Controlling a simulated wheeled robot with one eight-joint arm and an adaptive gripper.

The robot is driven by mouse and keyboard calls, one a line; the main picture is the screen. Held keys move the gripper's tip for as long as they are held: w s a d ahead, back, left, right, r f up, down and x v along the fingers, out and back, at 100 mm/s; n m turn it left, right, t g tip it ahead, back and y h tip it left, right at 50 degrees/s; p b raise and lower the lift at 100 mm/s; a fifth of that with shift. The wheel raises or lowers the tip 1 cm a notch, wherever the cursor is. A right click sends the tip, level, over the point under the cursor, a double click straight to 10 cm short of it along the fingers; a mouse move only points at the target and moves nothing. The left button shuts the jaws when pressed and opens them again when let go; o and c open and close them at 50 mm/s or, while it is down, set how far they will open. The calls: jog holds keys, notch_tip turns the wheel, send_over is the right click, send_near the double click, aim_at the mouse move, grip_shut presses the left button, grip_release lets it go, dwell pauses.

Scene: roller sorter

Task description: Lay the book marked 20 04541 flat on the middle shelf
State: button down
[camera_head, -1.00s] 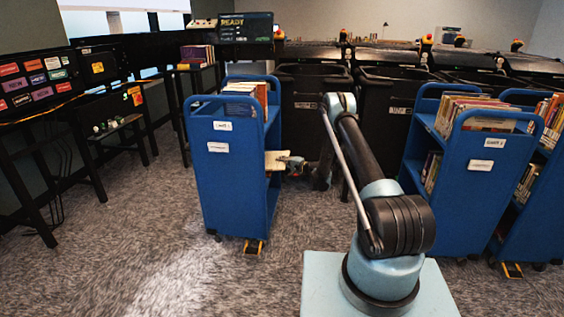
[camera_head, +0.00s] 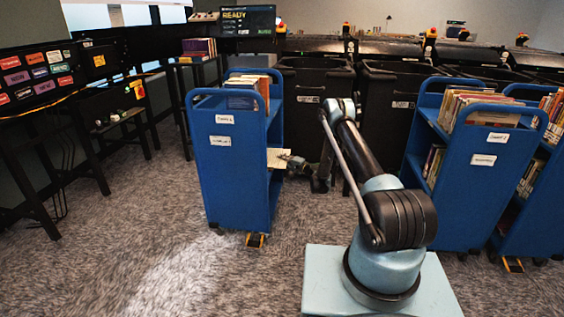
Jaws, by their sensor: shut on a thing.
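A pale, flat book (camera_head: 279,158) sticks out from the right, open side of the blue cart (camera_head: 230,150) at about mid height. My gripper (camera_head: 291,161) is shut on the outer edge of this book. The book lies roughly level, its inner part hidden behind the cart's end panel. Its marking is too small to read. The shelf surface under it is hidden, so I cannot tell whether the book touches it.
Books (camera_head: 247,90) stand on the cart's top shelf. Black bins (camera_head: 310,105) stand close behind my gripper. Two more blue carts with books (camera_head: 470,160) stand at the right. The carpet (camera_head: 130,240) in front is clear.

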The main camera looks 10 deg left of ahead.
jog(key=c, duration=1.6)
grip_release()
jog(key=shift+c, duration=0.2)
jog(key=shift+s+d, duration=0.1)
jog(key=v, duration=0.7)
jog(key=shift+s+d, duration=0.1)
jog(key=shift+d, duration=0.05)
